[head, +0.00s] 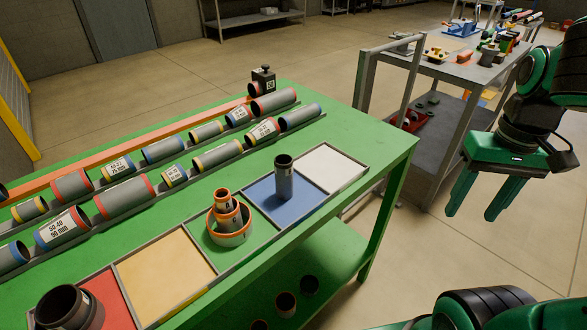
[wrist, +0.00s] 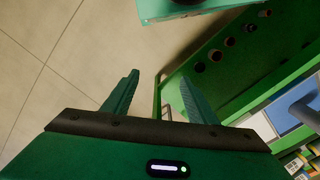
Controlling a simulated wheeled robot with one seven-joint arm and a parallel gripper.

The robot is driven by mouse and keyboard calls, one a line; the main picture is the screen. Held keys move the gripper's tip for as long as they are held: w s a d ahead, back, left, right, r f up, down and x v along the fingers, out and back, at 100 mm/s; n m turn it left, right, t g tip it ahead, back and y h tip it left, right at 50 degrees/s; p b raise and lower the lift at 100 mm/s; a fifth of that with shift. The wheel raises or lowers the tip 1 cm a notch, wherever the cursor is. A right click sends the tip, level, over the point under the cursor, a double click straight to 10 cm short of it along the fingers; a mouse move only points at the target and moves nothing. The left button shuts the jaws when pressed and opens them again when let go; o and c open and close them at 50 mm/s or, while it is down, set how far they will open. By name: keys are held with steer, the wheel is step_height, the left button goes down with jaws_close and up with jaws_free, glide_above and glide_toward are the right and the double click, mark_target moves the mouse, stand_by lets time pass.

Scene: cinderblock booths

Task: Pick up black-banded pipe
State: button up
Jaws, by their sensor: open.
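A grey pipe with a black band at its top, the black-banded pipe (head: 285,182), stands upright on the blue square (head: 262,199) of the green table. A grey-blue cylinder (wrist: 305,112) at the right edge of the wrist view looks like the same pipe, partly cut off. My gripper (head: 471,214) is open and empty, fingers pointing down, to the right of the green table and well apart from the pipe. Its two fingers also show in the wrist view (wrist: 160,77), with floor and the table's edge beyond them.
Orange-banded pipes (head: 229,221) stand on the green square beside the blue one. A dark pipe (head: 66,306) stands on the red square. Banded pipes lie in racks (head: 190,172) behind. The yellow (head: 165,275) and white (head: 325,165) squares are empty. A grey cart (head: 470,75) stands behind my arm.

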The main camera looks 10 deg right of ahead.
steer(key=w+a+r+n, duration=0.3)
steer(key=w+a+n, duration=0.15)
steer(key=w, duration=0.25)
step_height(320, 180, up, 10)
steer(key=n, duration=1.7)
glide_above(283, 159)
step_height(283, 159, down, 10)
steer(key=shift+s+f, duration=0.1)
steer(key=shift+f, duration=0.15)
jaws_close()
